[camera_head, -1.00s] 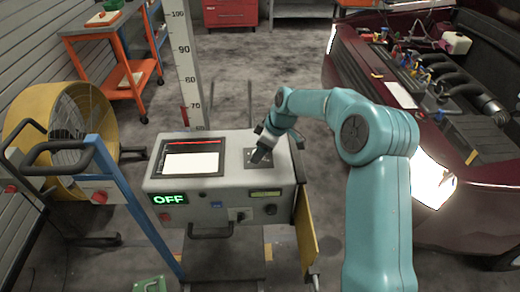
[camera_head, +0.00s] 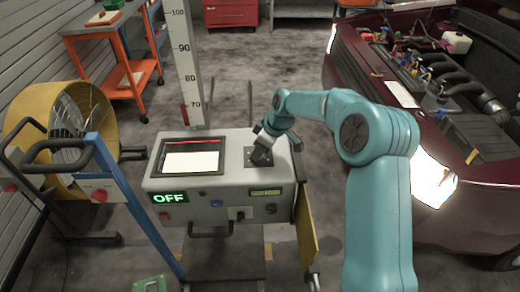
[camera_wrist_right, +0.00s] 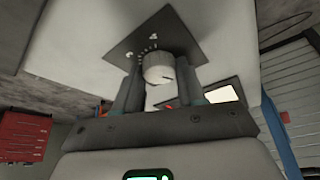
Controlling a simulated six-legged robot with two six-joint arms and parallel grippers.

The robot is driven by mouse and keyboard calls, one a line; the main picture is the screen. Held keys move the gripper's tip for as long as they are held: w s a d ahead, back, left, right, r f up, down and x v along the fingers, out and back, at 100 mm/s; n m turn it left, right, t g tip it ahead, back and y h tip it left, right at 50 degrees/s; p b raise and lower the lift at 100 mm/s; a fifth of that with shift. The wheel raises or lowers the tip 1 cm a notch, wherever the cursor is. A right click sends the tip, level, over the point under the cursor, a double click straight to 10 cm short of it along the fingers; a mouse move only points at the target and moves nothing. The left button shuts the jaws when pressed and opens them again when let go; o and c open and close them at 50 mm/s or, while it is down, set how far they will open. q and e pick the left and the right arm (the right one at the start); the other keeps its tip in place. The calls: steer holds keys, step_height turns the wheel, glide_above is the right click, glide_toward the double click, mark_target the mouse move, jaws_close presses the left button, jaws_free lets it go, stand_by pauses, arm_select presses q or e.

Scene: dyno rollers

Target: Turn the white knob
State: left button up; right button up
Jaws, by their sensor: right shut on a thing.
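The white knob (camera_wrist_right: 158,68) sits on a dark square plate (camera_wrist_right: 152,38) with dial marks, in the right wrist view. My right gripper (camera_wrist_right: 158,82) has one finger on each side of the knob and is shut on it. In the head view, my right gripper (camera_head: 261,154) reaches down to the dark plate (camera_head: 249,160) on top of the grey console (camera_head: 232,180), and the knob is hidden behind it. The green display (camera_head: 168,198) on the console's front reads OFF. My left gripper is not in view.
A screen (camera_head: 191,162) lies left of the plate on the console. A yellow fan (camera_head: 38,115) and a blue post (camera_head: 140,215) stand to the left. A tall ruler (camera_head: 187,65) rises behind. A dark red car (camera_head: 350,70) with its engine bay open stands right.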

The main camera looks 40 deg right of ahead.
steer(key=m+h+b, duration=0.1)
steer(key=m+b, duration=0.1)
steer(key=m, duration=0.2)
steer(key=shift+a+t, duration=0.1)
steer(key=shift+t, duration=0.3)
steer(key=shift+m+h+b, duration=0.6)
steer(key=shift+m+b, duration=0.05)
steer(key=shift+m, duration=0.35)
steer(key=m+b, duration=0.1)
steer(key=m+h+b, duration=0.1)
steer(key=m+b, duration=0.1)
steer(key=shift+a+f+m, duration=0.1)
steer(key=shift+a+m, duration=0.05)
steer(key=shift+m, duration=0.15)
steer(key=m+h+b, duration=0.1)
steer(key=m+b, duration=0.1)
steer(key=shift+a+m+g, duration=0.1)
steer(key=shift+m+g, duration=0.2)
steer(key=shift+m, duration=0.1)
steer(key=shift+m+h+b, duration=0.5)
steer(key=shift+m, duration=0.4)
steer(key=shift+w+m+g, duration=0.1)
steer(key=shift+m+g, duration=0.4)
steer(key=shift+m, duration=0.4)
steer(key=shift+a+m+g+h, duration=0.1)
steer(key=shift+m+g+h, duration=0.45)
steer(key=shift+m, duration=1.25)
